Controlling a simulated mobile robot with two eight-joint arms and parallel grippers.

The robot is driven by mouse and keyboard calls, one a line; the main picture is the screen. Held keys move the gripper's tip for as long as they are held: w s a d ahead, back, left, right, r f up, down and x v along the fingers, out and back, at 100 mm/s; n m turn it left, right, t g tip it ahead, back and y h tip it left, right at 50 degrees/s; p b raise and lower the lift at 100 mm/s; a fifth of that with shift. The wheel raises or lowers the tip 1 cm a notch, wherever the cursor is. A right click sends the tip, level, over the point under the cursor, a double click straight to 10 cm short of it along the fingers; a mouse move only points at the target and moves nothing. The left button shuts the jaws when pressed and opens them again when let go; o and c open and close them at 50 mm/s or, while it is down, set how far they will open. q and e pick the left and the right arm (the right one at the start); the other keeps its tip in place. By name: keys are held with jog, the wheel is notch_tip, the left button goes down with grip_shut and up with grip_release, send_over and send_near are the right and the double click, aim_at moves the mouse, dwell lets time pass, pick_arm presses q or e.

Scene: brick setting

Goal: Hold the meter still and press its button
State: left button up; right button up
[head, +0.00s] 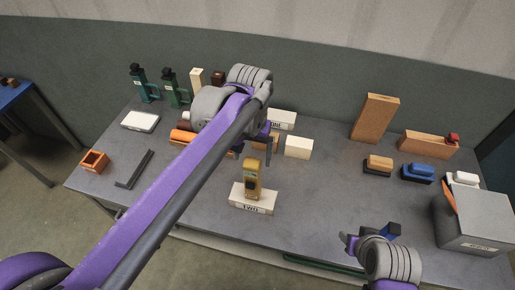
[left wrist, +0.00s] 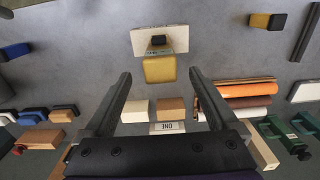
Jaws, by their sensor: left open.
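A yellow meter (head: 253,180) stands upright on a white block marked TWO (head: 254,203), near the front middle of the table. In the left wrist view the meter (left wrist: 160,69) shows end-on against its white block (left wrist: 172,41). My left gripper (head: 265,150) is open and empty, above and behind the meter in the head view. In the left wrist view the meter lies between the lines of its two fingers (left wrist: 160,76), with no contact visible. I cannot make out the button. My right gripper (head: 371,239) is low at the front right, apart from the meter; its jaw opening is unclear.
A white block marked ONE (head: 282,120) and a cream block (head: 299,147) lie behind the meter. Brushes (head: 417,173), bricks (head: 375,117) and a grey box (head: 478,223) are at the right. Another yellow, black-ended thing (left wrist: 266,21) is hidden by my left arm in the head view.

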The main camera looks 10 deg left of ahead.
aim_at(252, 176)
pick_arm(q)
notch_tip(252, 176, down, 10)
jog(key=shift+f, duration=0.1)
pick_arm(e)
jog(key=shift+s+f, duration=0.15)
jog(key=shift+f, duration=0.25)
pick_arm(q)
grip_shut()
dwell(0.3)
jog(key=shift+b, duration=0.3)
dwell(0.7)
pick_arm(e)
grip_shut()
dwell(1.6)
